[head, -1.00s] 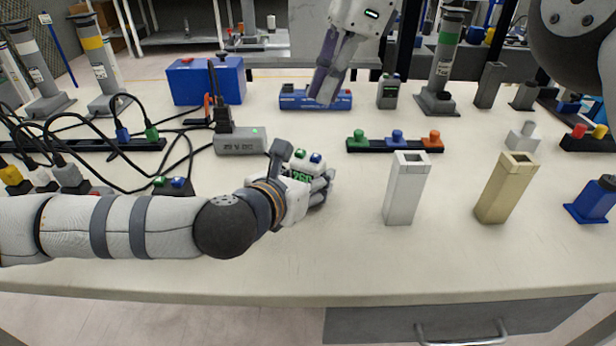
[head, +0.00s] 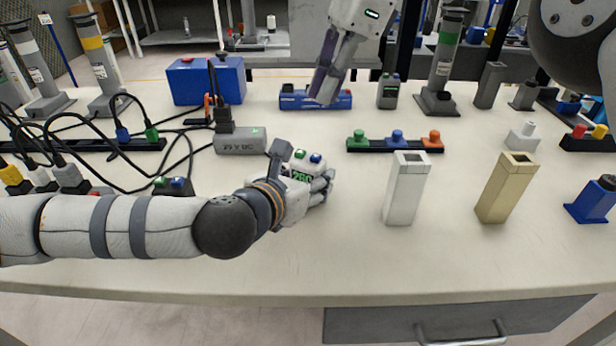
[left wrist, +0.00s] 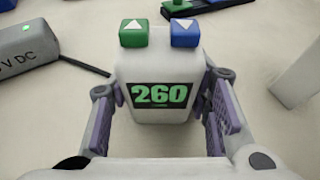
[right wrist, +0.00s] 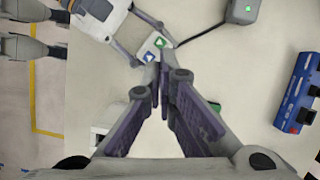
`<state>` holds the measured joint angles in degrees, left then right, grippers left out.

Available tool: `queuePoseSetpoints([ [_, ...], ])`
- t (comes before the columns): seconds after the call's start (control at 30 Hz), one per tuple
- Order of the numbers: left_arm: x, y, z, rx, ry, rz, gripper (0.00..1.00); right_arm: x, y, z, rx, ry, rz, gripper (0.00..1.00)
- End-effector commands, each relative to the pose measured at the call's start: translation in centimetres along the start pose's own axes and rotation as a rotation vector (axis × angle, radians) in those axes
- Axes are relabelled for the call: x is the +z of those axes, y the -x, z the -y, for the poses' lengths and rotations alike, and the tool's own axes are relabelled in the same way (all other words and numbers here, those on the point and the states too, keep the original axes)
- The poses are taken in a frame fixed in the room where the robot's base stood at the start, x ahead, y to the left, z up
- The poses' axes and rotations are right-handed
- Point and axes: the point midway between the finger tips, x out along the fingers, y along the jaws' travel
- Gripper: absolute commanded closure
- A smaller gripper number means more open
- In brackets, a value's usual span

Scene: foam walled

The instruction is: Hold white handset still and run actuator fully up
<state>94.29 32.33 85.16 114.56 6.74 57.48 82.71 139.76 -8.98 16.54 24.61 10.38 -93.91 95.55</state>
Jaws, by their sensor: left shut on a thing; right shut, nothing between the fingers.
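The white handset (head: 303,170) is upright on the bench, held in my left gripper (head: 318,185). In the left wrist view the handset (left wrist: 160,75) shows 260 in green, with a green up button (left wrist: 134,32) and a blue down button (left wrist: 186,32) on top. The left fingers lie on both sides of its body. My right gripper (head: 325,97) is shut and empty, above the bench behind the handset. In the right wrist view its fingertips (right wrist: 158,62) appear beside the two buttons, apparently above them. Column actuators with yellow (head: 92,43) and green (head: 449,38) bands stand behind; which one is linked is unclear.
A grey 25 V DC box (head: 240,140) stands left of the handset. A black strip with coloured knobs (head: 396,145) lies behind right. White (head: 405,190) and tan (head: 505,190) square tubes stand to the right. Cables cover the left; the front bench is clear.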

Motion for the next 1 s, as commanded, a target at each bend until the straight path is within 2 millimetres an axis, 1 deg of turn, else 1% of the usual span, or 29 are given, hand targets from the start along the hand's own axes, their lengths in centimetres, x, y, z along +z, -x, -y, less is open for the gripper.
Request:
queuePoseSetpoints([
  [0.27, 0.0, 0.0, 0.0, 0.000, 0.000, -0.001, 0.87, 0.1, 0.0, 0.1, -0.003, 0.000, 0.008, 1.00],
  [0.33, 0.0, 0.0, 0.0, 0.000, 0.000, -0.001, 0.87, 0.8, -0.2, 0.6, -0.025, 0.001, 0.056, 1.00],
  [0.37, 0.0, 0.0, 0.0, 0.000, 0.000, -0.001, 0.87, 1.3, -0.4, 1.0, -0.042, 0.001, 0.093, 1.00],
  [0.47, 0.0, 0.0, 0.0, 0.000, 0.000, -0.001, 0.87, 4.4, -0.3, 3.2, -0.142, -0.023, 0.295, 1.00],
  [0.5, 0.0, 0.0, 0.0, 0.000, 0.000, -0.001, 0.87, 5.9, 0.1, 4.3, -0.195, -0.049, 0.397, 1.00],
  [0.57, 0.0, 0.0, 0.0, 0.000, 0.000, -0.001, 0.87, 8.0, 1.2, 6.1, -0.278, -0.110, 0.555, 1.00],
  [0.6, 0.0, 0.0, 0.0, 0.000, 0.000, -0.001, 0.87, 9.2, 2.3, 7.3, -0.336, -0.167, 0.656, 1.00],
  [0.63, 0.0, 0.0, 0.0, 0.000, 0.000, -0.001, 0.87, 9.9, 3.2, 8.2, -0.378, -0.220, 0.732, 1.00],
  [0.67, 0.0, 0.0, 0.0, 0.000, 0.000, -0.001, 0.87, 10.5, 4.2, 9.1, -0.421, -0.282, 0.807, 1.00],
  [0.7, 0.0, 0.0, 0.0, 0.000, 0.000, -0.001, 0.87, 10.9, 5.7, 10.4, -0.479, -0.386, 0.903, 1.00],
  [0.77, 0.0, 0.0, 0.0, 0.000, 0.000, -0.001, 0.87, 10.7, 7.5, 11.9, -0.551, -0.569, 1.019, 1.00],
  [0.8, 0.0, 0.0, 0.0, 0.000, 0.000, -0.001, 0.87, 10.1, 8.3, 12.6, -0.584, -0.702, 1.072, 1.00],
  [0.87, 0.0, 0.0, 0.0, 0.000, 0.000, -0.001, 0.87, 8.8, 8.6, 12.9, -0.614, -0.914, 1.110, 1.00],
  [0.9, 0.0, 0.0, 0.0, 0.000, 0.000, -0.001, 0.87, 7.8, 8.2, 12.6, -0.617, -1.059, 1.108, 1.00],
  [0.97, 0.0, 0.0, 0.0, 0.000, 0.000, -0.001, 0.87, 6.5, 7.0, 11.2, -0.602, -1.266, 1.062, 1.00],
  [1.0, 0.0, 0.0, 0.0, 0.000, 0.000, -0.001, 0.87, 5.8, 5.9, 9.8, -0.581, -1.386, 1.008, 1.00],
])
